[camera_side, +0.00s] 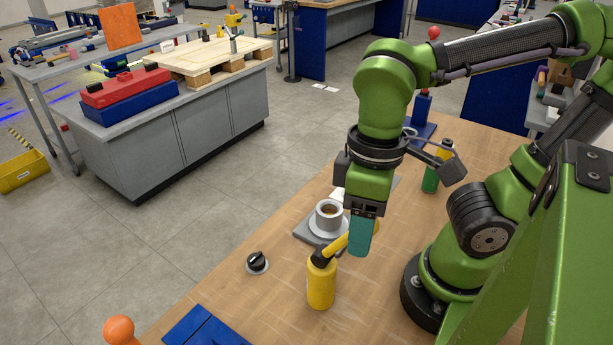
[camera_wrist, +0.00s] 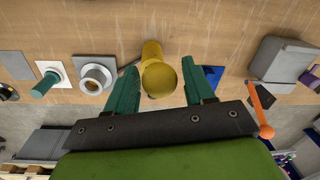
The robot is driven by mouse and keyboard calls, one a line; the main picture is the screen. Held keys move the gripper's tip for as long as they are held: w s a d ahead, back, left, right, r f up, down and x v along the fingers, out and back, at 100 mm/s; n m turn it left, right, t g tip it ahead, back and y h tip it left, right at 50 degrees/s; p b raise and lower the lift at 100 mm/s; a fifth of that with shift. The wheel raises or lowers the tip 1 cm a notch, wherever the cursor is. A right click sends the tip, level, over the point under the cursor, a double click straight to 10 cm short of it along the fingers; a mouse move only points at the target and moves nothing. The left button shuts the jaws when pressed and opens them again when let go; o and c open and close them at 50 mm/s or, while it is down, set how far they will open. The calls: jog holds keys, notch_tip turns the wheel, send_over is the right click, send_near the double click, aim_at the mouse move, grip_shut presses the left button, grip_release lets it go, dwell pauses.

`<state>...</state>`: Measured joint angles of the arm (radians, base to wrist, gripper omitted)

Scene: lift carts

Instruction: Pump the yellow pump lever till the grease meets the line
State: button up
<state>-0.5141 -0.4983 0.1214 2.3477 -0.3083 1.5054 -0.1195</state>
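The yellow pump (camera_side: 321,286) stands upright on the wooden bench, and its yellow lever (camera_side: 335,246) slopes up to the right toward my gripper. My gripper (camera_side: 359,238) points down at the lever's raised end. In the wrist view my gripper (camera_wrist: 170,78) is open, with teal fingers apart on either side of the rounded yellow lever end (camera_wrist: 159,79). Whether a finger touches it, I cannot tell. A grey cup (camera_side: 328,216) with a brown filling, perhaps the grease, stands behind the pump; it also shows in the wrist view (camera_wrist: 97,78). I cannot make out a line.
A black knob (camera_side: 257,262) sits left of the pump. Blue pieces (camera_side: 205,329) and an orange ball (camera_side: 119,330) are at the near edge. A green bottle (camera_side: 431,179) with a yellow top stands behind my arm.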

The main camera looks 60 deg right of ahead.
grip_shut()
jog(key=shift+w+r, duration=0.1)
jog(key=shift+w, duration=0.05)
jog(key=shift+w+r+g, duration=0.25)
jog(key=shift+w+g, duration=0.5)
jog(key=shift+g, duration=0.05)
jog(key=w+f+g, duration=0.1)
jog(key=w+g, duration=0.5)
jog(key=w, duration=0.5)
jog(key=shift+w, duration=0.25)
jog(key=shift+f, duration=0.15)
jog(key=shift+o, duration=1.2)
grip_release()
